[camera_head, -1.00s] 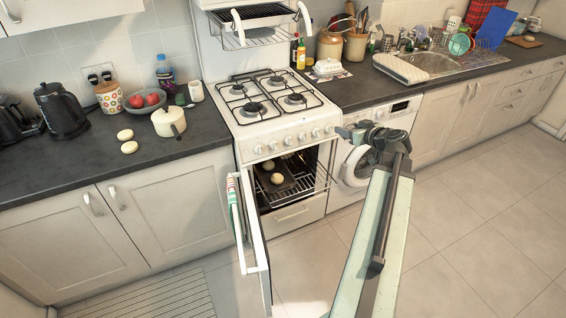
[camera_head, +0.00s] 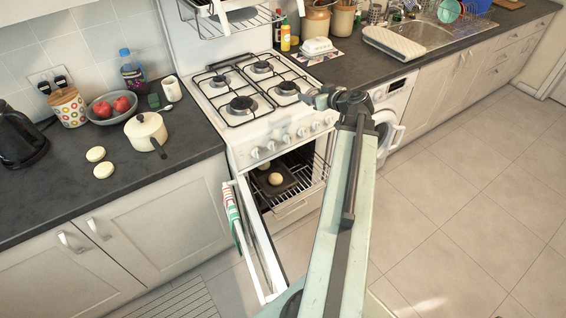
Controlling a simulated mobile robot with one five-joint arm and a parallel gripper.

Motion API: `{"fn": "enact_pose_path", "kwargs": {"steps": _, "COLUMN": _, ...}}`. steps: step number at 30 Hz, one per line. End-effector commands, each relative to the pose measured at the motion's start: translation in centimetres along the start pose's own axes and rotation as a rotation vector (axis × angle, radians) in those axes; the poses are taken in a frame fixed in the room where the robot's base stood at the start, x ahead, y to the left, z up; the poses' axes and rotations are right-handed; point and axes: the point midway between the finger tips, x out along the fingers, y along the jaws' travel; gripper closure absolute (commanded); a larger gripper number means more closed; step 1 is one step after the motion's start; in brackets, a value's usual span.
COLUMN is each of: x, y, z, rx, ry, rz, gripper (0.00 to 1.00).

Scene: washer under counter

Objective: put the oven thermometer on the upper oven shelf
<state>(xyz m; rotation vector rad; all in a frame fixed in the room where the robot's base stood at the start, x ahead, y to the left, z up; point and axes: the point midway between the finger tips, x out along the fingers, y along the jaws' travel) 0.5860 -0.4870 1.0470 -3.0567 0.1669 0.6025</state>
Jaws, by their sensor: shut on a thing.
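The white cooker (camera_head: 245,152) stands mid-view with its oven open. The oven door (camera_head: 262,240) is swung out towards me at the left. I cannot tell clearly which shelf level this is. My gripper (camera_head: 309,98) is in front of the hob's right edge in the picture, above the oven opening. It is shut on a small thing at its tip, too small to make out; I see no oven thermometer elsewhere. My arm hides part of the oven's right side.
A striped towel (camera_head: 232,212) hangs on the door. The washing machine (camera_head: 393,105) stands right of the cooker. A cream saucepan (camera_head: 146,132), a fruit bowl (camera_head: 112,108) and a kettle (camera_head: 18,137) stand on the left counter. The floor (camera_head: 460,200) at the right is clear.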

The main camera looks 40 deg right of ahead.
Motion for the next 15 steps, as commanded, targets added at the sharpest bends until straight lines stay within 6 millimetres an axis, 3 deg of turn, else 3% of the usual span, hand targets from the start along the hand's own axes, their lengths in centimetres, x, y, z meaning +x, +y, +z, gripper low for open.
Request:
{"fn": "enact_pose_path", "kwargs": {"steps": 2, "x": 0.3, "y": 0.2, "z": 1.1, "rx": 0.001, "ry": -0.001, "rz": 0.000, "gripper": 1.00}}
{"fn": "enact_pose_path", "kwargs": {"steps": 5, "x": 0.7, "y": 0.7, "z": 4.5, "rx": 0.002, "ry": -0.003, "rz": 0.002, "gripper": 1.00}}
{"fn": "enact_pose_path", "kwargs": {"steps": 15, "x": 1.2, "y": 3.0, "z": 21.4, "rx": 0.004, "ry": -0.006, "rz": 0.005, "gripper": 1.00}}
